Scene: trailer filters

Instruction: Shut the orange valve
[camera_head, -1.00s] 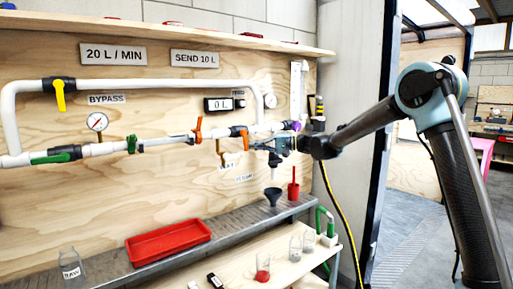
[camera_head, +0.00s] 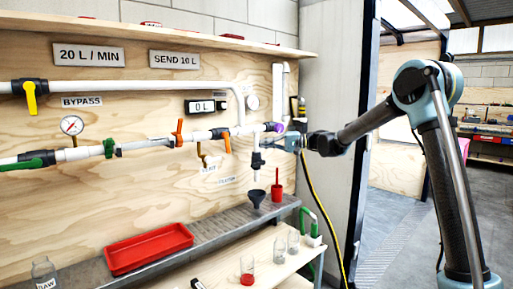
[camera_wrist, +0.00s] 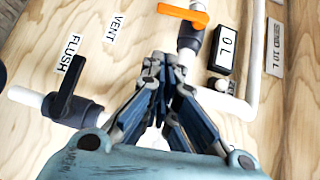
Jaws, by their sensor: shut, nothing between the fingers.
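The orange valve (camera_head: 221,134) is a black body on the white pipe with an orange lever that hangs down across the pipe. In the wrist view its orange lever (camera_wrist: 183,14) lies crosswise over the pipe, near the top edge. My gripper (camera_head: 283,143) is right of the valve, near the pipe's right end and apart from the lever. In the wrist view my gripper (camera_wrist: 168,68) has its fingers together and empty, below the valve body. A black-handled flush valve (camera_wrist: 68,82) is to its left.
Another upright orange handle (camera_head: 179,131) is farther left on the pipe. A purple fitting (camera_head: 273,127) is close to my gripper. A small display (camera_wrist: 228,50) is right of the valve.

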